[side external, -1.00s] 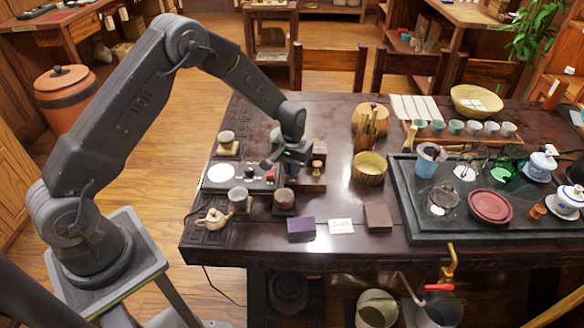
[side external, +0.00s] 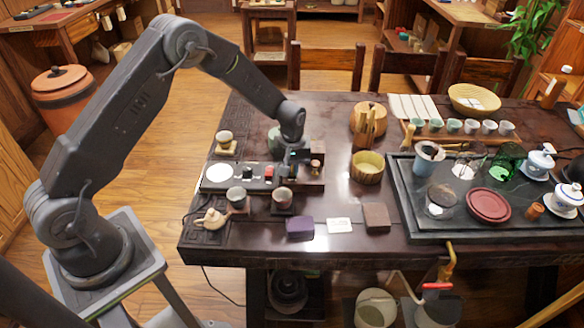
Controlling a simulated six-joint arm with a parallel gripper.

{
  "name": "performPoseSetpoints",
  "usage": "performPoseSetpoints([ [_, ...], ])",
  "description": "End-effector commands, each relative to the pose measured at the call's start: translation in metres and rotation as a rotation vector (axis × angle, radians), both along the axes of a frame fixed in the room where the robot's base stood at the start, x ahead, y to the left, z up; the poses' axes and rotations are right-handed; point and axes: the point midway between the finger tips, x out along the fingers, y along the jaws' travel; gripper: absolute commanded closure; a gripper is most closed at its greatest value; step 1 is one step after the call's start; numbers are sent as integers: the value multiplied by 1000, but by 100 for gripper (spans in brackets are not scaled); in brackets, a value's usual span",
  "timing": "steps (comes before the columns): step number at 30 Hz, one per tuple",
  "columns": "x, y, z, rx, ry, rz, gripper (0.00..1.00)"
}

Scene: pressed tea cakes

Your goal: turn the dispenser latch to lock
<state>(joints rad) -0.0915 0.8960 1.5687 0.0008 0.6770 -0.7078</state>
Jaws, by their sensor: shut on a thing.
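The dispenser is a low dark unit (side external: 233,185) near the left end of the table. Its top carries a white disc (side external: 219,172), a black knob (side external: 247,173) and a red knob (side external: 269,172). My gripper (side external: 290,167) points down over the right part of this unit, just right of the red knob. It is shut on a small part there, which I take to be the dispenser latch. The fingers and wrist hide most of that part, and its angle cannot be read.
A small wooden-topped piece (side external: 315,166) stands close to the gripper's right. Two cups (side external: 237,196) (side external: 282,197) and a teapot (side external: 211,218) sit in front. A wooden bowl (side external: 367,167) and the dark tea tray (side external: 405,212) are to the right.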

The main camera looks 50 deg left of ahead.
Motion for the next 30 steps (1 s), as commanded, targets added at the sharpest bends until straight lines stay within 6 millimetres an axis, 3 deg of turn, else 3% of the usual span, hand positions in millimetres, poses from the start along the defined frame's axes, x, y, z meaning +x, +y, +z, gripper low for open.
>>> performPoseSetpoints([
  [8, 0, 0, 0, -1, 0, 5, 100],
  [9, 0, 0, 0, -1, 0, 5, 90],
  [17, 0, 0, 0, -1, 0, 3, 65],
  [25, 0, 0, 2, -1, -1, 2, 65],
  [30, 1, 0, 20, -1, -4, 2, 65],
])
